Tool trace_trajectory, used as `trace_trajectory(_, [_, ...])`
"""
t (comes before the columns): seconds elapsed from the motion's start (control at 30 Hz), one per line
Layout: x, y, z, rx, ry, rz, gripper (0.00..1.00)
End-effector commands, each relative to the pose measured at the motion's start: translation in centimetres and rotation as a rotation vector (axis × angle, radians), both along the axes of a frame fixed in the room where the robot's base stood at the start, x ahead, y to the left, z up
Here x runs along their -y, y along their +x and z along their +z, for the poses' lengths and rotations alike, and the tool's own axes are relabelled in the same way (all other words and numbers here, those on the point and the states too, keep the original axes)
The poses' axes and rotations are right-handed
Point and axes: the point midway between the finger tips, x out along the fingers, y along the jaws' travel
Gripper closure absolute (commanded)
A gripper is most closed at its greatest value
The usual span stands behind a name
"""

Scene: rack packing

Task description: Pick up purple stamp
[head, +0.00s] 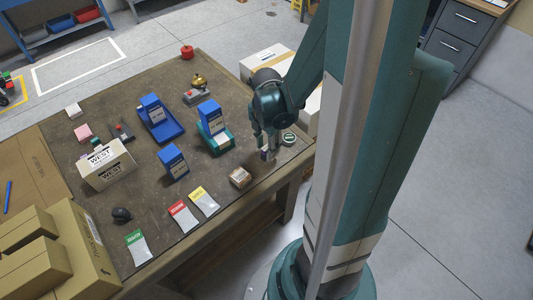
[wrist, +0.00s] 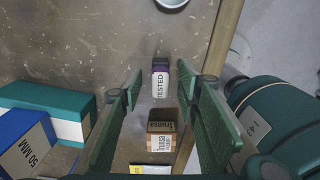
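The purple stamp (wrist: 160,82) shows in the wrist view, upper middle, with a white face reading "TESTED" and a dark end. In the head view it is a small purple and white patch (head: 264,155), partly hidden by my gripper. My gripper (wrist: 158,84) is open, with one green finger on each side of the stamp in the picture. Gaps show between the stamp and both fingers. In the head view my gripper (head: 267,153) is low over the table's right side. I cannot tell its exact height over the stamp.
A small brown box (wrist: 162,136) lies close to the stamp; it also shows in the head view (head: 240,178). A blue box in a green holder (head: 217,145) stands left. The table edge (head: 285,175) is near.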

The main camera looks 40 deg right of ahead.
Motion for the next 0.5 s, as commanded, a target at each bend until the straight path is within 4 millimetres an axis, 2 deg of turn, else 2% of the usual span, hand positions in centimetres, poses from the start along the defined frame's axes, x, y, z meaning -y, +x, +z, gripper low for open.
trace_trajectory(0.2, [0.01, 0.0, -1.35, 0.0, 0.0, 0.0, 0.67])
trace_trajectory(0.5, [-0.01, -0.03, -1.45, 0.0, 0.0, 0.0, 0.67])
